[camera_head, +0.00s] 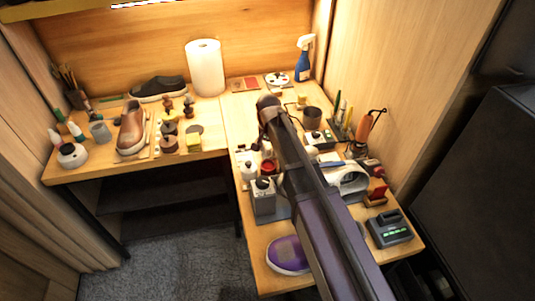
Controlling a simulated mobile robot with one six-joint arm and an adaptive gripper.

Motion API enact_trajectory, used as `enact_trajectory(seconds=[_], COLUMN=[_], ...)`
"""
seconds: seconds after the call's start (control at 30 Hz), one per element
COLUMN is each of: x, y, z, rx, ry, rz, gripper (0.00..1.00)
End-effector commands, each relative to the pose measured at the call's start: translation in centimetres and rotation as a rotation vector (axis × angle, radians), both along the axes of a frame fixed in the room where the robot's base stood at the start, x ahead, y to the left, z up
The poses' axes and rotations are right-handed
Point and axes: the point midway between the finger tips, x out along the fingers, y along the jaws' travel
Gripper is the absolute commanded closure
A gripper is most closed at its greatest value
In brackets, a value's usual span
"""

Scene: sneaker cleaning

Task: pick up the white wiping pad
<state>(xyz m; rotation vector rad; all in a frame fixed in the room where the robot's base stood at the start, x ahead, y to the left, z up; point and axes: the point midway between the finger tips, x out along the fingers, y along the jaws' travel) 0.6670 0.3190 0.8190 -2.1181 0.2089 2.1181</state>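I cannot pick out the white wiping pad with certainty; it may be hidden behind my arm or too small to tell. My arm reaches up from the bottom over the right-hand bench. Its far end, with my gripper (268,104), is above the middle of that bench, towards the back. The fingers are too small and dark to tell whether they are open or shut, or whether they hold anything.
The L-shaped wooden bench (238,120) is crowded. A paper towel roll (205,68) and a blue spray bottle (303,62) stand at the back. A brown shoe (131,128) and a dark shoe (159,88) are left; a purple sneaker (287,256) is in front.

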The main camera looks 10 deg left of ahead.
Motion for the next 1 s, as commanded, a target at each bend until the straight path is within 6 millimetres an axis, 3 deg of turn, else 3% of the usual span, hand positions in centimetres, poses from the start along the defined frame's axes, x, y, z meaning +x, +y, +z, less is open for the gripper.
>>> enact_trajectory(seconds=[0.03, 0.07, 0.13, 0.67, 1.0], x=[0.0, 0.0, 0.0, 0.0, 0.0], y=[0.0, 0.0, 0.0, 0.0, 0.0], z=[0.0, 0.0, 0.0, 0.3, 2.5], rx=[0.000, 0.000, 0.000, 0.000, 0.000], ry=[0.000, 0.000, 0.000, 0.000, 0.000], rz=[0.000, 0.000, 0.000, 0.001, 0.001], gripper=[0.75, 0.84, 0.89, 0.89, 0.89])
